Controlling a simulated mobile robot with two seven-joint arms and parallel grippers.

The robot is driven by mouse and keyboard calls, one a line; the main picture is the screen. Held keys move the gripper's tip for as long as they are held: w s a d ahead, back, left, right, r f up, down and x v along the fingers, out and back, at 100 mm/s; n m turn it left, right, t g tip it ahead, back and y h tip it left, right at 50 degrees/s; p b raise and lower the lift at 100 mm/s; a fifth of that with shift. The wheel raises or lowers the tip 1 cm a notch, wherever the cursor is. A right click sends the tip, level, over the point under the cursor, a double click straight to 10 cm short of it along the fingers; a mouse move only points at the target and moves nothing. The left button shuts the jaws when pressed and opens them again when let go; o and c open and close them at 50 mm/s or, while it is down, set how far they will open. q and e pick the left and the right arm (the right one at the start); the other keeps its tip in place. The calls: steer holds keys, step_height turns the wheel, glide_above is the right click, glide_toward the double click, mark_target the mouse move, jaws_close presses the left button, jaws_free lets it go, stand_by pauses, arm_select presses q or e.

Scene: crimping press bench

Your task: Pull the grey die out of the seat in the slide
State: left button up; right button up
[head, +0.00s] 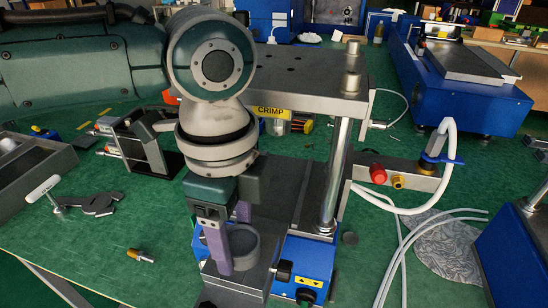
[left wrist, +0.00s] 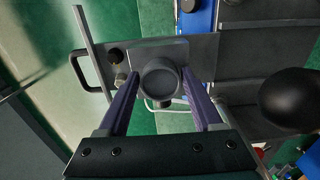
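The grey die (head: 243,245), a round dark grey piece with a shallow hollow in its top, sits upright at the slide (head: 228,290), a metal plate low in front of the press. It also shows in the left wrist view (left wrist: 160,80). My left gripper (head: 230,245) points down, its two purple fingers straddling the die, one on each side. In the left wrist view the fingertips (left wrist: 160,76) look just clear of the die, so I take the gripper as open; contact is hard to judge. The seat under the die is hidden. My right gripper is not in view.
The press's top plate (head: 300,75) and steel column (head: 337,175) stand close behind and right of my gripper. A black knob (head: 284,271) and a blue housing with a yellow arrow label (head: 309,284) are just right of the slide.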

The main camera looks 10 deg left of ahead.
mark_target(236, 242)
arm_select(q)
jaws_close()
steer(key=shift+c, duration=0.4)
jaws_free()
steer(key=c, duration=0.8)
steer(key=shift+r+p, duration=1.65)
steer(key=shift+p, duration=0.35)
step_height(236, 242, up, 3)
steer(key=p, duration=0.3)
steer(key=shift+p, duration=0.35)
steer(key=shift+r+p, duration=1.45)
steer(key=shift+p, duration=0.3)
steer(key=shift+r, duration=0.1)
